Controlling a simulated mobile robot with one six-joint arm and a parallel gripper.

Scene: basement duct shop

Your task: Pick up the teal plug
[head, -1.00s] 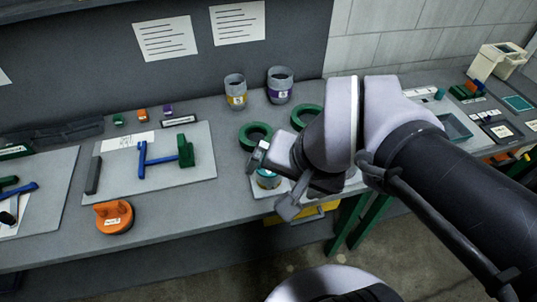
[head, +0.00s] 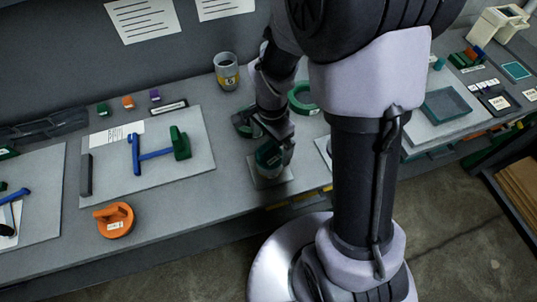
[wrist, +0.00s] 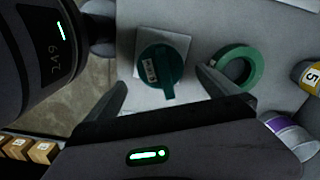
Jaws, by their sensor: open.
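The teal plug (wrist: 160,68) is a round disc with a raised bar handle and a small white label. It sits on a square light-grey plate (wrist: 181,43). In the head view, the plug (head: 268,163) shows partly beneath my gripper (head: 270,148), which hides its upper part. My gripper is open and empty; in the wrist view, its fingertips (wrist: 162,80) appear on either side of the plug's lower part, with the handle end between them. I cannot tell how far the fingers are above the plug or whether they touch it.
A green ring (wrist: 238,70) lies right of the plug in the wrist view. A yellow-labelled cup (head: 227,72) stands behind. To the left are an orange plug (head: 114,220) and a grey board (head: 190,187) with blue and green parts. The bench's front edge is close.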

